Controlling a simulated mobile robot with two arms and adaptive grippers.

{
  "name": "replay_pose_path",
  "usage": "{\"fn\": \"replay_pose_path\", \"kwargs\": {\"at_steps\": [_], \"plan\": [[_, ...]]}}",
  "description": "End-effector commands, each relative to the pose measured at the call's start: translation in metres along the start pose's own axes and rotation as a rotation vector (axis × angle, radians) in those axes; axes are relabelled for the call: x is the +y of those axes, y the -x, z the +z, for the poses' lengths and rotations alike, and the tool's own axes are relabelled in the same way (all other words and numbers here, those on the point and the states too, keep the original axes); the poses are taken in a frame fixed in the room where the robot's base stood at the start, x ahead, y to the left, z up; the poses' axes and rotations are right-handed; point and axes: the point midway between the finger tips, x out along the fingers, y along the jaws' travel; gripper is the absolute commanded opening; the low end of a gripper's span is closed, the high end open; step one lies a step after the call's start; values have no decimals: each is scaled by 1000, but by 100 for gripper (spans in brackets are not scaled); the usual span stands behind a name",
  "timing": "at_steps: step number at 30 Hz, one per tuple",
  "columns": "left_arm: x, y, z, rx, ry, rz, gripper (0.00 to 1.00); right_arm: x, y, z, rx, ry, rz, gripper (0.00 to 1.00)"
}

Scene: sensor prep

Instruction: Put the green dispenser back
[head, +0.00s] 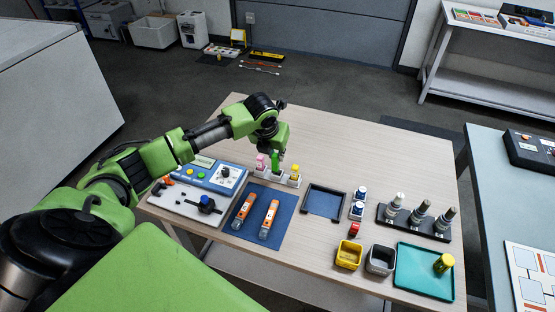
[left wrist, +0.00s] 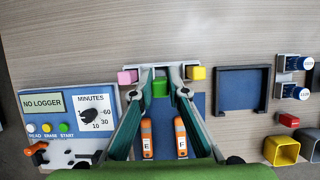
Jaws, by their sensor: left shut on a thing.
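The green dispenser (head: 275,161) is upright between the pink dispenser (head: 261,162) and the yellow dispenser (head: 295,170), at the middle of the pale rack (head: 291,183). My left gripper (left wrist: 160,74) points down and is shut on the green dispenser, whose top (left wrist: 160,88) shows between the fingers in the left wrist view. The pink (left wrist: 127,77) and yellow (left wrist: 196,73) dispensers are just outside the fingers. I cannot tell whether the green dispenser's base rests in the rack. My right gripper is not in view.
Left of the rack is a control panel (head: 205,176) reading NO LOGGER. Two orange loggers (head: 269,218) lie on a blue mat (head: 250,237) in front. A dark-framed tray (head: 322,203), bins and a sensor stand (head: 414,223) are to the right. Bare table lies behind the rack.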

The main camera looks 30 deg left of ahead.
Motion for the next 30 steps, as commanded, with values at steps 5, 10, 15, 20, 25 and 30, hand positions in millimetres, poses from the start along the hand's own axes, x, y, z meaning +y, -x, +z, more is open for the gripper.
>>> {"fn": "replay_pose_path", "kwargs": {"at_steps": [5,10,15,20,25,30], "plan": [[-1,-10,4,-2,0,0,1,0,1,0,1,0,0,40],[-1,-30,-1,3,1,1,1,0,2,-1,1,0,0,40],[-1,-44,-8,1,-1,0,1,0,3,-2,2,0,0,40],[-1,-44,-8,1,-1,1,17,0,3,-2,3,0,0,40],[-1,-44,-8,1,-1,1,32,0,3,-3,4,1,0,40],[-1,-44,-7,0,0,1,32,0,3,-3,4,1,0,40]]}}
